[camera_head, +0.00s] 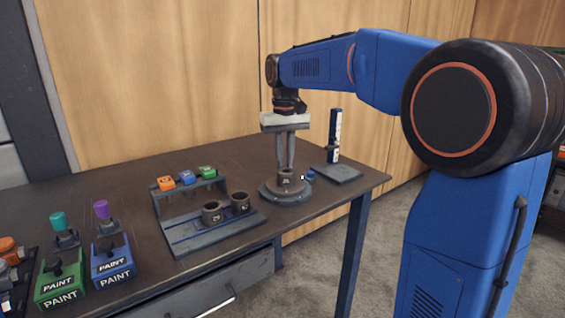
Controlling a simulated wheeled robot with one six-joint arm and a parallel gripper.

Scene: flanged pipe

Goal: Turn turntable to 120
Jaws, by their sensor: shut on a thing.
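The turntable (285,197) is a round grey disc on a base near the right end of the table. A short dark pipe piece (287,182) with a pale marking stands upright at its middle. My gripper (285,164) points straight down from above, its two long grey fingers shut on the pipe piece at the top. The fingers hide part of the pipe's far side. A small blue part with a white mark (310,177) sits at the turntable's right edge. Any angle scale is too small to read.
Two dark marked rings (226,209) sit on a grey rack left of the turntable, with orange, blue and green blocks (185,177) behind. A tall blue-and-white post (334,138) stands on a plate at right. Paint containers (112,262) stand at front left. The table's right edge is close.

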